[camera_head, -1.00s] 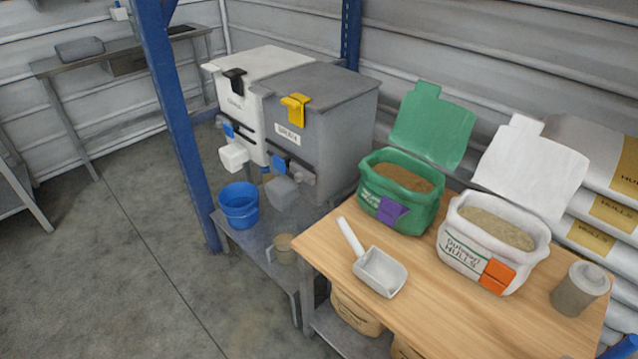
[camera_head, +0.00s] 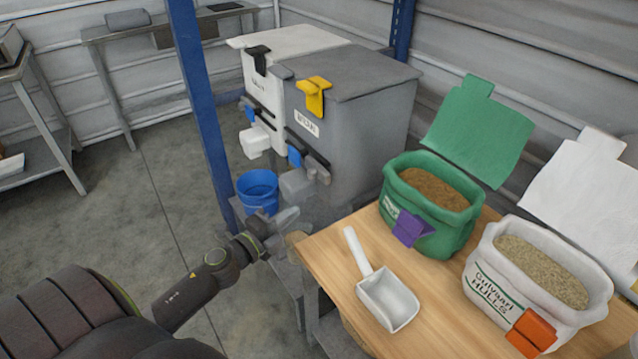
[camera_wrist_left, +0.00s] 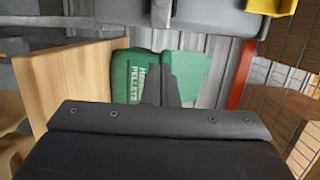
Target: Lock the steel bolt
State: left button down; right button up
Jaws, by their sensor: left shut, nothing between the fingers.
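The grey hopper (camera_head: 352,120) stands behind the table with a yellow latch (camera_head: 314,95) over its lid edge. Low on its front, a dark rail with a small grey metal piece (camera_head: 320,170), which looks like the steel bolt, sits beside a blue tab (camera_head: 295,156) above the grey spout (camera_head: 297,186). Whether the bolt is locked cannot be told. My left gripper (camera_head: 287,220) is shut and empty, below and in front of the spout, apart from the bolt. In the left wrist view its dark fingers (camera_wrist_left: 163,88) show before the green bag. My right gripper is not in view.
A white hopper (camera_head: 285,41) stands to the left, a blue bucket (camera_head: 257,190) below. The wooden table (camera_head: 345,265) holds a white scoop (camera_head: 387,299), a green bag (camera_head: 455,243) and a white bag (camera_head: 490,300). A blue post (camera_head: 200,110) rises left of the hoppers.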

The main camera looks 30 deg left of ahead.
pick_arm(q)
jog(key=shift+s, duration=0.1)
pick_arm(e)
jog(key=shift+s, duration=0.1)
pick_arm(q)
jog(key=p, duration=0.3)
send_near(320, 176)
jog(key=w+d, duration=0.3)
jog(key=d, duration=0.2)
jog(key=w+a+b, duration=0.2)
jog(key=a, duration=0.1)
jog(key=shift+f, duration=0.1)
jog(key=shift+w+a, duration=0.2)
jog(key=shift+a, duration=0.3)
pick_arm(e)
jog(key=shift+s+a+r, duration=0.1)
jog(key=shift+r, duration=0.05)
